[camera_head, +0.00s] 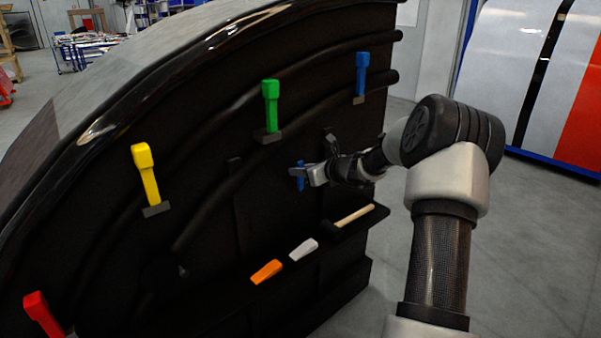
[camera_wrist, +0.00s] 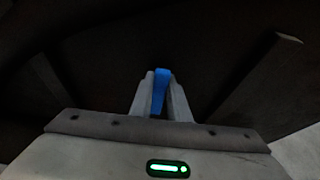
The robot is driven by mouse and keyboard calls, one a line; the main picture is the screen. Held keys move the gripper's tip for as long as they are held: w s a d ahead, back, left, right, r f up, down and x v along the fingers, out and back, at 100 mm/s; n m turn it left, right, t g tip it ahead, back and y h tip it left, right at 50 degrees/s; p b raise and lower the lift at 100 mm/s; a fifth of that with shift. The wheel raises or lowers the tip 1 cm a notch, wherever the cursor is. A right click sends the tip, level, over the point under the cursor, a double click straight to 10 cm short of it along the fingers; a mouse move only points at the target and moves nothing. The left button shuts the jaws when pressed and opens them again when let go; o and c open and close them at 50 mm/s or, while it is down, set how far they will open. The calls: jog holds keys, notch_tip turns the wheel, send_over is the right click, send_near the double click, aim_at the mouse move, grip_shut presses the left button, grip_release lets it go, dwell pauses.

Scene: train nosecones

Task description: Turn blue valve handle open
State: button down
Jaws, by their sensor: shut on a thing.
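A small blue handle (camera_head: 300,184) sits low on the dark curved panel, in the middle of the head view. My gripper (camera_head: 305,174) reaches it from the right and is shut on it. In the wrist view the blue handle (camera_wrist: 161,84) stands upright between the two grey fingers of my gripper (camera_wrist: 160,97). The fingers hide part of it, and its mount cannot be made out. A second, larger blue handle (camera_head: 361,72) stands upright at the panel's upper right, apart from my gripper.
Green (camera_head: 271,103), yellow (camera_head: 147,173) and red (camera_head: 43,315) handles stand along the panel. A dark ledge (camera_head: 228,291) below my gripper bears an orange wedge (camera_head: 267,271), a white wedge (camera_head: 303,249) and a wooden-handled tool (camera_head: 354,215). Open floor lies to the right.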

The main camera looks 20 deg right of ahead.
jog(key=shift+f, duration=0.1)
jog(key=c, duration=1.7)
grip_release()
jog(key=shift+s, duration=0.1)
jog(key=p+v, duration=0.3)
jog(key=v, duration=1.4)
jog(key=shift+s+r, duration=0.15)
jog(key=shift+r, duration=0.1)
